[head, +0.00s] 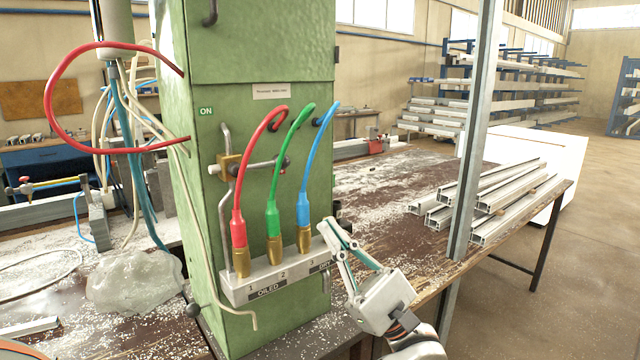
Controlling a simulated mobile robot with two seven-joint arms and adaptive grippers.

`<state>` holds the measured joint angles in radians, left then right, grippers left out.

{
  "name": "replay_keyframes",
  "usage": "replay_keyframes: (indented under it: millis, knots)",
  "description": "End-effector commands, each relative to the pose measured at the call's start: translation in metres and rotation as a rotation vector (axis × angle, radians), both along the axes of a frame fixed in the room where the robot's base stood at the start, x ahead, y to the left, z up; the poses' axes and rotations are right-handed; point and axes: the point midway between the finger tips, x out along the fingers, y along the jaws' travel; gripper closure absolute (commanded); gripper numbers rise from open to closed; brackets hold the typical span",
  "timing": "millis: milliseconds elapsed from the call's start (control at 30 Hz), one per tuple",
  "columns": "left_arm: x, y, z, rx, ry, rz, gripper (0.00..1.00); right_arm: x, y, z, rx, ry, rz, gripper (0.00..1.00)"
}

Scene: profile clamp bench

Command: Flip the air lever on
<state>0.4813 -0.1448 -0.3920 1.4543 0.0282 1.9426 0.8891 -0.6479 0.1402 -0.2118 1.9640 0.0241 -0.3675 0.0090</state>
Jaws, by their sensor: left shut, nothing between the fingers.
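The air lever (258,166) appears to be the grey metal bar running roughly level from a brass valve body (228,168) on the green cabinet's front. The valve sits on a vertical grey pipe (226,210). A green "ON" label (206,111) is above and left of the valve. The red hose crosses in front of the bar, and the bar's right end is partly hidden. My left gripper (327,229) is shut and empty, by the right end of the hose manifold, below and right of the lever and apart from it. My right gripper is not in view.
Red (237,205), green (271,205) and blue (304,190) hoses rise from brass fittings on the manifold (262,283), between gripper and valve. A grey post (474,130) and stacked profiles (500,195) stand right. A loose red hose loops left of the cabinet (260,60).

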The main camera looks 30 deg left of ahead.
Motion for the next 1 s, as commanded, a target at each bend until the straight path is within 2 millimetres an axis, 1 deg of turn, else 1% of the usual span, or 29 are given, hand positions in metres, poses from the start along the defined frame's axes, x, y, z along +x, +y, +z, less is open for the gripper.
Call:
replay_keyframes:
  millis: [133, 433, 533, 667, 900, 1000]
  knots:
    - [0.000, 0.003, 0.000, -0.030, -0.043, -0.023, 1.00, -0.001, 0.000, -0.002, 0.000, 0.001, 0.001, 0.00]
    - [-0.001, 0.003, 0.000, -0.032, -0.045, -0.023, 1.00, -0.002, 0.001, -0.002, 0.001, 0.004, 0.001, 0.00]
    - [-0.001, 0.006, 0.004, -0.030, -0.045, -0.022, 1.00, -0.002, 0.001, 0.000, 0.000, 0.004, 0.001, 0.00]
    - [-0.002, 0.016, 0.017, -0.030, -0.048, -0.021, 1.00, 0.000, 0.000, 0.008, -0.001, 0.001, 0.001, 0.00]
    - [-0.005, 0.044, 0.049, -0.030, -0.047, -0.021, 1.00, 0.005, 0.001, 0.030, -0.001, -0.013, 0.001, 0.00]
    - [-0.005, 0.054, 0.059, -0.029, -0.046, -0.022, 1.00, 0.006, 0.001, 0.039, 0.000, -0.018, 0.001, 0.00]
